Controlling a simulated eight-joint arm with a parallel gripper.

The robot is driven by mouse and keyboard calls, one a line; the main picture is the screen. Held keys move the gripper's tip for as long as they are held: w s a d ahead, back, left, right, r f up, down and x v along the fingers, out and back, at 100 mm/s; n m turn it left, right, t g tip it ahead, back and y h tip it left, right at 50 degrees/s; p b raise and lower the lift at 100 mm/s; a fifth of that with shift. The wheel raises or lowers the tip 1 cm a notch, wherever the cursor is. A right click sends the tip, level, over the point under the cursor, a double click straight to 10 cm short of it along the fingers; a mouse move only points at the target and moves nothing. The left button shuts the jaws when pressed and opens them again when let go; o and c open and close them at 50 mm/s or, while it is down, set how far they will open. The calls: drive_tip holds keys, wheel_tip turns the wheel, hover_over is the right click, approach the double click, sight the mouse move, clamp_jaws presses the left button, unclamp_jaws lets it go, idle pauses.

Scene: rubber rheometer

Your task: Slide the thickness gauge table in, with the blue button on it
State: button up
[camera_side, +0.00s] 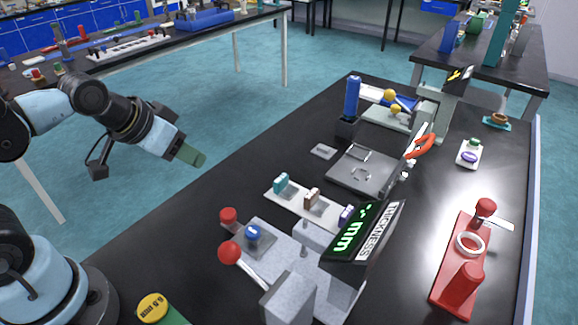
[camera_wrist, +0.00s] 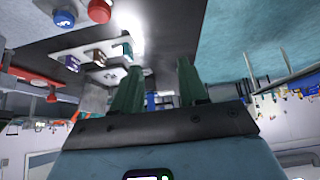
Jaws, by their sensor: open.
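The thickness gauge (camera_side: 290,290) is a grey machine with a tilted black display reading "mm" and "THICKNESS", at the lower middle of the side view. A blue button (camera_side: 253,232) sits on its small grey table (camera_side: 262,244), at the gauge's left, apart from the display head. A red ball knob (camera_side: 229,215) stands beside the table. The blue button (camera_wrist: 64,18) and a red knob (camera_wrist: 100,10) also show at the top of the wrist view. My gripper (camera_side: 191,156) is open and empty, raised to the upper left of the gauge. Its green fingers (camera_wrist: 158,72) are apart.
Another red ball (camera_side: 229,252) tops a silver lever on the gauge's front. A white strip (camera_side: 300,204) with small coloured blocks lies behind the gauge. A red stand (camera_side: 460,265) is at the right, a yellow round piece (camera_side: 152,306) at the front left. The bench's left part is clear.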

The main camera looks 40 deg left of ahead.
drive_tip(key=o, duration=0.3)
drive_tip(key=shift+d, duration=0.1)
drive_tip(key=m+g, duration=0.7)
drive_tip(key=m, duration=1.4)
approach(228, 213)
drive_tip(key=shift+w+f, duration=0.1)
drive_tip(key=shift+f, duration=4.25)
clamp_jaws()
